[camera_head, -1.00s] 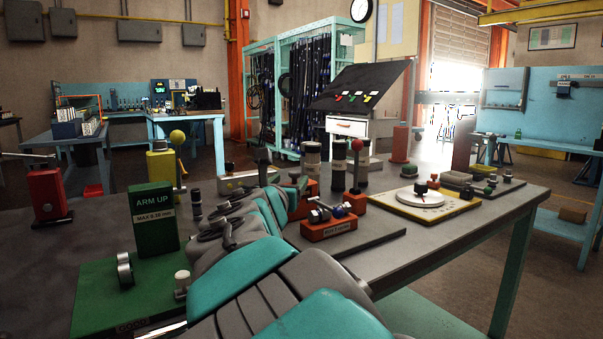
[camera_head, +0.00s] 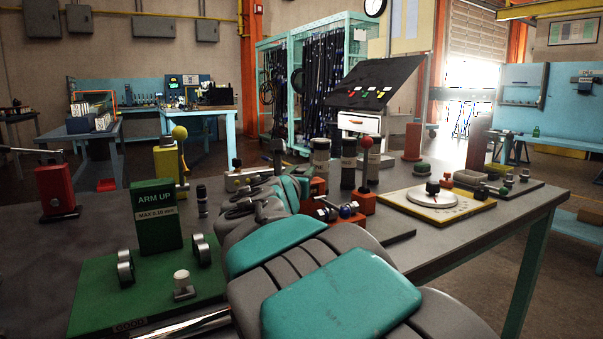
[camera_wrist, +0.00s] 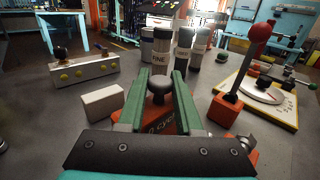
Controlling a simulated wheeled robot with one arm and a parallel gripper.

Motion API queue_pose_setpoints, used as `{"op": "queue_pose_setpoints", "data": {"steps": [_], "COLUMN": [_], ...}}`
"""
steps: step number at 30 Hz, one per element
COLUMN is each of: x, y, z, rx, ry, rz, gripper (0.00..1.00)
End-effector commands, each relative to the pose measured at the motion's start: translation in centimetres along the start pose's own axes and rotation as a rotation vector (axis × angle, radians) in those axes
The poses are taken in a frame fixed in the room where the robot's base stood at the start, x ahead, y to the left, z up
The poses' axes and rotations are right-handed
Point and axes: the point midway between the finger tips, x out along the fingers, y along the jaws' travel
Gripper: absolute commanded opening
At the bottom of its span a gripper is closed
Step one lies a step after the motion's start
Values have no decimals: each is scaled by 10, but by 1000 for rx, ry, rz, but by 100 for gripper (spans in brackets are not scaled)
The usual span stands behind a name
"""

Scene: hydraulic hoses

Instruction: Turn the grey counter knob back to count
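My gripper (camera_wrist: 163,78) shows in the wrist view as two green fingers standing apart. A dark grey, round-topped knob (camera_wrist: 158,86) is between them, on an orange block (camera_wrist: 156,127) with partly hidden lettering. I cannot tell whether the fingers touch the knob. In the head view my arm hides the gripper and most of this block; small dark and metal parts beside the arm (camera_head: 347,210) still show.
A red-ball lever (camera_wrist: 256,42) on an orange base stands close on the right. Dark canisters (camera_wrist: 160,50) stand just beyond. A white block (camera_wrist: 102,104) and a valve strip (camera_wrist: 84,69) lie left. A yellow-edged dial plate (camera_head: 436,205) is further right.

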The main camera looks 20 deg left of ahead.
Motion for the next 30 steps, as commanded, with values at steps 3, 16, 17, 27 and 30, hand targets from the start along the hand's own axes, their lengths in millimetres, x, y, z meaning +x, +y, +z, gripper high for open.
{"op": "queue_pose_setpoints", "data": {"steps": [3,16,17,27,30], "x": [0,0,0,0,0], "y": [0,0,0,-2,-4], "z": [0,0,0,2,3], "rx": [0,0,0,-2,-2], "ry": [0,0,0,-4,-7], "rz": [0,1,1,37,63], "gripper": [19,0,0,0,0]}}
